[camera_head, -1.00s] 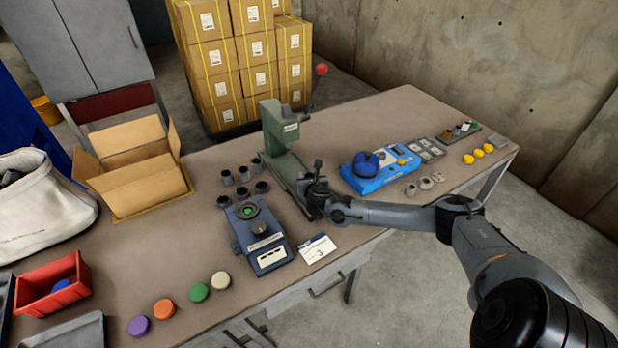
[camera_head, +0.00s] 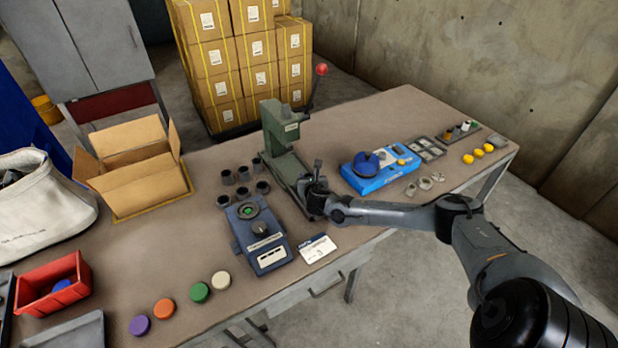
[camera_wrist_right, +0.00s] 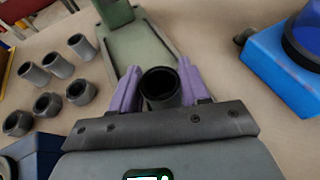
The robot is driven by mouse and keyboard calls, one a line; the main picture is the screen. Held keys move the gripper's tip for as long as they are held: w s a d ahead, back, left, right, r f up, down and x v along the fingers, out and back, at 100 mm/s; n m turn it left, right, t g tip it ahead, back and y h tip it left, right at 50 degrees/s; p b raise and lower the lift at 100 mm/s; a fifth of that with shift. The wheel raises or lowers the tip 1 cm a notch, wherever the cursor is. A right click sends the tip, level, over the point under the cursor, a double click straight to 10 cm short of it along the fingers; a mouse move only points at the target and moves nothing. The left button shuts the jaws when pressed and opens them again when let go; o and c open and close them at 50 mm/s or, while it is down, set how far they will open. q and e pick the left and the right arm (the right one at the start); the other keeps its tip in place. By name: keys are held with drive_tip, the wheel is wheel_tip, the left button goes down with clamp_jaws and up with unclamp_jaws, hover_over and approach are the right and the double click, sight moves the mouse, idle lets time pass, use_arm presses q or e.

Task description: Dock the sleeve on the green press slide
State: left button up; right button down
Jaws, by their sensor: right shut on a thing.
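The green press (camera_head: 281,137) stands upright on the bench, with its lever ending in a red knob. Its flat green slide (camera_wrist_right: 145,48) stretches out in front in the right wrist view. My right gripper (camera_head: 314,196) is low at the near end of the press. In the right wrist view its purple fingers (camera_wrist_right: 160,88) are shut on a dark, hollow cylindrical sleeve (camera_wrist_right: 160,90), with the open top facing the camera. The sleeve is at the near end of the slide; I cannot tell whether it touches it. My left gripper is out of view.
Several grey sleeves (camera_wrist_right: 55,67) stand left of the press. A blue device with a dial (camera_head: 260,236) is close in front, and a blue fixture (camera_head: 372,171) is to the right. A cardboard box (camera_head: 140,180) and coloured discs (camera_head: 199,292) lie farther left.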

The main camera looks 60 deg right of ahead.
drive_tip(key=shift+f+b, duration=0.4)
drive_tip(key=shift+f, duration=0.15)
idle(0.5)
drive_tip(key=c, duration=0.9)
unclamp_jaws()
drive_tip(key=shift+c, duration=0.2)
drive_tip(key=shift+o, duration=0.6)
drive_tip(key=shift+p+v, duration=1)
drive_tip(key=shift+v, duration=0.05)
drive_tip(key=shift+p+v, duration=1.15)
drive_tip(key=shift+v, duration=0.45)
drive_tip(key=shift+p+v, duration=0.7)
drive_tip(key=shift+v, duration=0.6)
drive_tip(key=shift+p+v, duration=0.65)
drive_tip(key=shift+v, duration=0.85)
